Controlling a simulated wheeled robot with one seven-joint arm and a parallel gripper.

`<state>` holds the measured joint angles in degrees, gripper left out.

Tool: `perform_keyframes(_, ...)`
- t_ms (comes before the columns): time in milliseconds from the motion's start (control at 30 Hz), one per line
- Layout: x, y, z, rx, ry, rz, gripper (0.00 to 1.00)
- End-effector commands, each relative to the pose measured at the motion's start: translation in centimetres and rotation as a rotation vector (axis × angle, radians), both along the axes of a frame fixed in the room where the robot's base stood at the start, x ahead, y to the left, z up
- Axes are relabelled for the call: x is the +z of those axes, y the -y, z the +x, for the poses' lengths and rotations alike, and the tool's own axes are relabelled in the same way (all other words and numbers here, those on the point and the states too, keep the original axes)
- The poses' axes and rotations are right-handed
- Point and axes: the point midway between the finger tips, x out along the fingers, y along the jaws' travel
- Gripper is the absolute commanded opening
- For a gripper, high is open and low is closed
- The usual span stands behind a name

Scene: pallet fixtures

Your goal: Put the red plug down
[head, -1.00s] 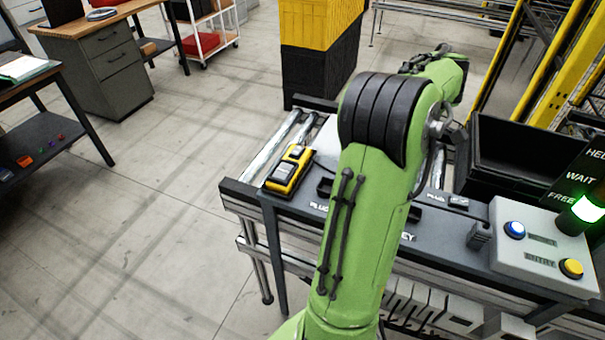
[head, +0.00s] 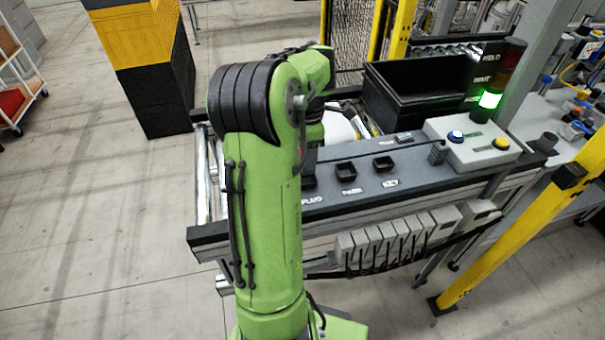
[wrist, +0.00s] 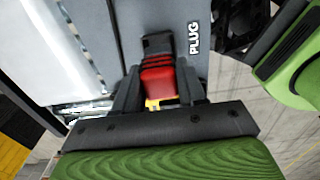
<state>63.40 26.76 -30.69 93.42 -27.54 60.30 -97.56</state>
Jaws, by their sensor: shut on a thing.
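The red plug (wrist: 158,80) sits between the two fingers of my gripper (wrist: 157,88) in the wrist view. My gripper is shut on it. The plug's far end is at a dark holder (wrist: 157,43) beside the white PLUG label (wrist: 194,38). I cannot tell whether the plug is inside the holder or just above it. In the head view my green arm hides the gripper and most of the plug. The holder marked PLUG (head: 309,182) is partly hidden behind the arm there.
Two more dark holders, PARK (head: 346,172) and KEY (head: 384,163), stand to the right on the grey fixture top. A button box (head: 472,143), a lit green stack light (head: 489,99) and a black bin (head: 420,95) are farther right.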

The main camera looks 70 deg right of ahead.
Motion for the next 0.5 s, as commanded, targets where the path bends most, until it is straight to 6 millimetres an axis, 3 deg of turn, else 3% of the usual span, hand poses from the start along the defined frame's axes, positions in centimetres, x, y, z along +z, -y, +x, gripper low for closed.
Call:
perform_keyframes(233, -4.3, 0.0, 0.1, 0.002, 0.001, 0.001, 0.09)
perform_keyframes(500, -4.6, 0.0, 0.1, 0.001, 0.001, -0.002, 0.09)
